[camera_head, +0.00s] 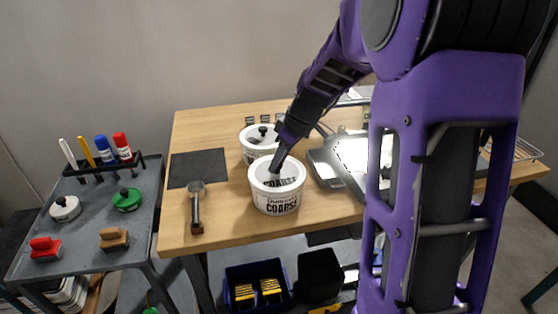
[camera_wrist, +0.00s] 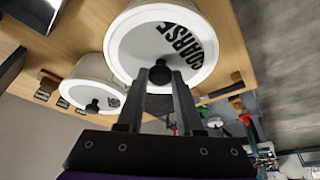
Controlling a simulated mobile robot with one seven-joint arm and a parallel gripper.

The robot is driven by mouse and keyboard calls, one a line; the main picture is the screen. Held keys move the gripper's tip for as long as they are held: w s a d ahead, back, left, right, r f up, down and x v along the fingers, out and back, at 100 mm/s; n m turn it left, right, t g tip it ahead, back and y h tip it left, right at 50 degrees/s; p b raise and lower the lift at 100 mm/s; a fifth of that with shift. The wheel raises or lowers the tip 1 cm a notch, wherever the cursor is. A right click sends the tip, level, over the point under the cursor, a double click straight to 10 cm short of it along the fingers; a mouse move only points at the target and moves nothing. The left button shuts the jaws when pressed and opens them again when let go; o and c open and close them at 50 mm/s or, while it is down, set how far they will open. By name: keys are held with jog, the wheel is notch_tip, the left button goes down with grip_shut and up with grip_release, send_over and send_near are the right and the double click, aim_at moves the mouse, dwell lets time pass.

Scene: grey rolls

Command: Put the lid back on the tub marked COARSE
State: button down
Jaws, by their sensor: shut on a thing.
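The white tub marked COARSE (camera_head: 277,203) stands upright near the front edge of the wooden table. Its white lid, lettered COARSE (camera_head: 287,183), lies across the tub's mouth inside the rim line. In the wrist view the lid (camera_wrist: 140,48) fills the round top and its black knob (camera_wrist: 160,74) stands between my fingers. My gripper (camera_head: 276,168) points down at the lid and is shut on this knob. I cannot tell whether the lid is pressed fully flat, and my fingers hide part of it.
A second white tub (camera_head: 251,152) with a black-knobbed lid stands close behind. A scoop (camera_head: 196,210) and dark mat (camera_head: 198,168) lie to the left, and a grey metal tray (camera_head: 328,174) is to the right. A grey cart (camera_head: 88,207) with markers stands further left.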

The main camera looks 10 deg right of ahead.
grip_release()
dwell(0.7)
jog(key=shift+r+p, duration=2.05)
jog(key=shift+r, duration=1.4)
grip_shut()
